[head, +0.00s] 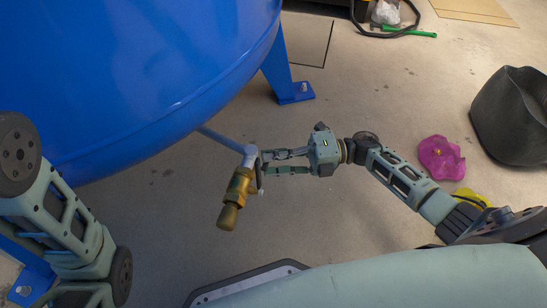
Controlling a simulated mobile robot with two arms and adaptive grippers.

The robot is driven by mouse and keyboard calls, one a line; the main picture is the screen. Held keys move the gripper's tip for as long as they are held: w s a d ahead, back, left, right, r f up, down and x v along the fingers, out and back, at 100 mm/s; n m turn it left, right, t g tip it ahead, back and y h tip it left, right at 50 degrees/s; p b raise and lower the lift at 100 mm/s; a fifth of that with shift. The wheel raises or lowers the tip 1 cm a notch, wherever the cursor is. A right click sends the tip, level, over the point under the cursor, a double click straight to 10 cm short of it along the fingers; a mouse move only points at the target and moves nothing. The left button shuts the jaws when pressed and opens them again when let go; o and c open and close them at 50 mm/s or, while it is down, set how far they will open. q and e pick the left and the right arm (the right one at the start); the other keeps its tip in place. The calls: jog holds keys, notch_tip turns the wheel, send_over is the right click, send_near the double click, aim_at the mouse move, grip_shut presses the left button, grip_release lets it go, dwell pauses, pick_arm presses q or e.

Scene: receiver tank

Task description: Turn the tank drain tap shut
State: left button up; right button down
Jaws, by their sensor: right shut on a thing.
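The drain tap (238,187) is a brass fitting on a thin blue pipe (219,139) that comes out from under the blue tank (130,70). Its brass outlet points down and to the left in the head view. My right gripper (262,164) reaches the tap from the right, with its fingers at the tap's upper right side. It is shut on the tap's small handle, which the fingertips mostly hide. The handle's exact angle is hard to tell. Parts of my left arm show at the left edge, but its gripper is out of view.
A blue tank leg (284,72) stands on the floor behind the tap. A dark grey bin (515,115), a magenta cloth-like item (441,158) and a yellow item (472,197) lie to the right. A green-handled tool (405,34) is at the back. Floor around the tap is clear.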

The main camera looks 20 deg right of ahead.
jog(key=c, duration=1.9)
grip_release()
jog(key=shift+o, duration=0.2)
jog(key=v, duration=1.2)
